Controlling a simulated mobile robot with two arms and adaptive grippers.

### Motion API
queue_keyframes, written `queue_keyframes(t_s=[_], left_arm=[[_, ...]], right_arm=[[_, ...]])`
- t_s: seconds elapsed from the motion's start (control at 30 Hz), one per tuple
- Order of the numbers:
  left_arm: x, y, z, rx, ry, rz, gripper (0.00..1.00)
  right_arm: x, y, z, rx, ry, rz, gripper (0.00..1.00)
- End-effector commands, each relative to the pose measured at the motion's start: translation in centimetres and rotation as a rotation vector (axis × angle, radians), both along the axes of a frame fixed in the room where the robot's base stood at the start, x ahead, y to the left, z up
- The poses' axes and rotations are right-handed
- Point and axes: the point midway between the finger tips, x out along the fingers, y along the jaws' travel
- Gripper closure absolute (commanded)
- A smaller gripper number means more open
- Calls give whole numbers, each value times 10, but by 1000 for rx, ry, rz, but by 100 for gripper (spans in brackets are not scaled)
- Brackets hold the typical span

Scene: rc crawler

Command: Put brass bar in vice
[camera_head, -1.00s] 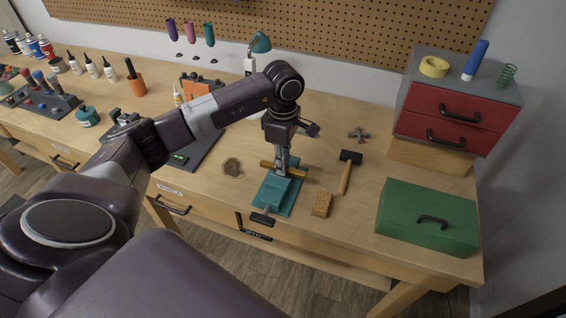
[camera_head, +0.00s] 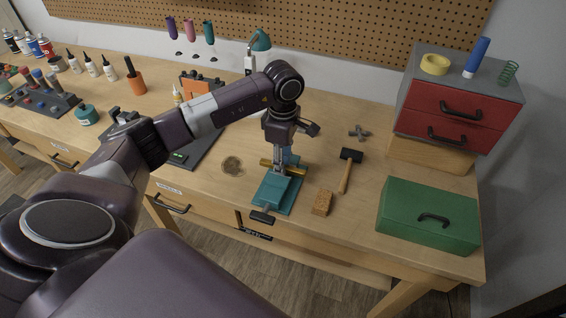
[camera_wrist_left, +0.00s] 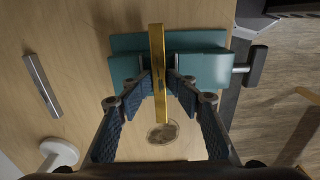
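The teal vice (camera_head: 271,192) sits near the bench's front edge, its black handle toward the front. The brass bar (camera_head: 298,171) lies crosswise at the vice's jaws. In the left wrist view the bar (camera_wrist_left: 158,45) runs between the two teal jaw blocks of the vice (camera_wrist_left: 205,70). My left gripper (camera_head: 279,170) points down over the bar. How deep the bar sits is partly hidden by the fingers. My right gripper is not in view.
A brown sponge-like block (camera_head: 322,202) and a hammer (camera_head: 347,172) lie right of the vice. A green toolbox (camera_head: 428,212) and red drawers (camera_head: 455,110) stand farther right. A round coin-like disc (camera_head: 232,166) lies left of the vice.

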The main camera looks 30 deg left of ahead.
Motion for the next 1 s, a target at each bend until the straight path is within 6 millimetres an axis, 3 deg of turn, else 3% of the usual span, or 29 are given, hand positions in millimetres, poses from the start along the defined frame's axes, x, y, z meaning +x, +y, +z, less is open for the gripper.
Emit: queue_keyframes(t_s=[0.17, 0.23, 0.4, 0.7, 1.0], left_arm=[[-2, -1, 13, -1, 7, -2, 71], [1, 0, 20, 0, -1, -1, 71], [1, 0, 61, 0, -5, -1, 71], [0, 0, 117, 0, -1, 0, 71], [0, 0, 132, -1, 1, 0, 71]], right_arm=[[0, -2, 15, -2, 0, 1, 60], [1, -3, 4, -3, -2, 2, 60], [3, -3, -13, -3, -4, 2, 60], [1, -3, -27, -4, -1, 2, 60], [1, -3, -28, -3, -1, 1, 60]])
